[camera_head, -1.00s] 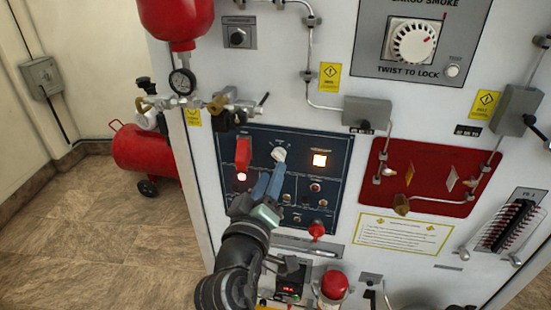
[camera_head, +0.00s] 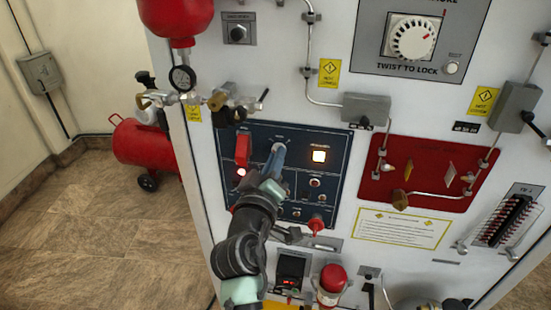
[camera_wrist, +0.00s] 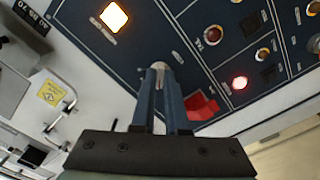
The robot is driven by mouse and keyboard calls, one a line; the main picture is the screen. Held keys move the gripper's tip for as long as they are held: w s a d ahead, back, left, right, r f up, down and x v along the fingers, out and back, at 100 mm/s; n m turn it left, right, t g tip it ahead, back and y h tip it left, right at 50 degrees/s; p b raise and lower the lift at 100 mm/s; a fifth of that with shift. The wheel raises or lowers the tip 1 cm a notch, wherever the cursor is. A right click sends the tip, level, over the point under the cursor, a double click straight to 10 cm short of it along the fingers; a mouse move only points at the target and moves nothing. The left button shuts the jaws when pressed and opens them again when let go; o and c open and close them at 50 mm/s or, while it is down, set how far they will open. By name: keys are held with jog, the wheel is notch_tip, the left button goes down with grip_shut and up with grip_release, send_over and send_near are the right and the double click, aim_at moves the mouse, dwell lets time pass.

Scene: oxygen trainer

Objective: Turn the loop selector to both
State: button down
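The loop selector (camera_head: 278,147) is a small pale knob on the dark blue panel (camera_head: 330,190), between a red guarded switch (camera_head: 243,150) and a lit square lamp (camera_head: 319,156). Its label is too small to read. My gripper (camera_head: 275,162) reaches it from below in the head view, its blue fingers covering much of the knob. In the wrist view the fingertips (camera_wrist: 158,72) are close together with the pale knob (camera_wrist: 158,66) between them. The fingers appear closed on its sides. The pointer's direction is hidden.
The red switch guard (camera_wrist: 203,107) stands close beside the fingers in the wrist view. Small knobs and lamps fill the lower panel. A red-capped part (camera_head: 316,224) juts out below it. Pipes and a valve (camera_head: 220,100) run above.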

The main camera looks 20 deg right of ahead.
jog(key=shift+f+b, duration=0.1)
jog(key=shift+b, duration=0.3)
jog(key=shift+m+b, duration=4.4)
jog(key=shift+b, duration=0.45)
jog(key=c, duration=0.9)
grip_release()
jog(key=shift+a, duration=0.1)
